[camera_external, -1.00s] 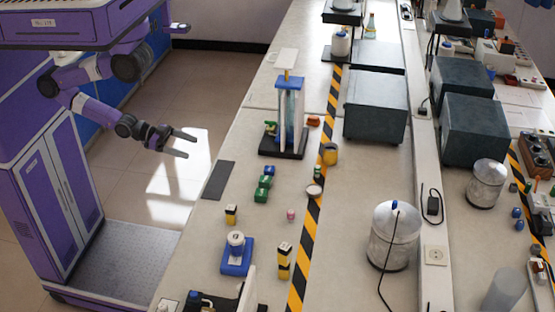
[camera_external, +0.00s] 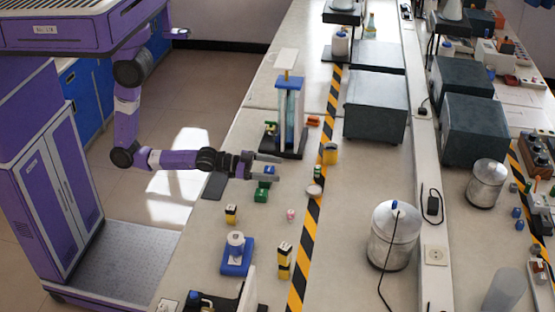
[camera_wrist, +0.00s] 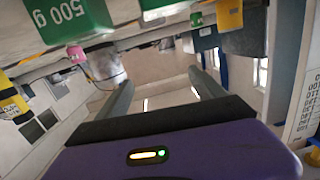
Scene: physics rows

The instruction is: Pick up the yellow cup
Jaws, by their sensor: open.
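The yellow cup (camera_external: 330,154) stands on the bench at the black-and-yellow striped tape, to the right of my gripper. My gripper (camera_external: 277,168) is open, its two fingers reaching right over the bench, apart from the cup. A blue-topped weight (camera_external: 269,170) shows between or below the fingers; I cannot tell which. In the wrist view the picture looks upside down, and the open fingers (camera_wrist: 162,80) hold nothing. A yellow thing at the top edge (camera_wrist: 228,14), partly cut off, looks like the cup.
A green weight (camera_external: 261,195) sits just below my gripper. A stand on a dark base (camera_external: 285,143) rises behind it. A small red-brown block (camera_external: 314,121), a white dish (camera_external: 314,190) and a small green-topped thing (camera_external: 317,171) lie near the cup. A large grey box (camera_external: 376,108) stands beyond.

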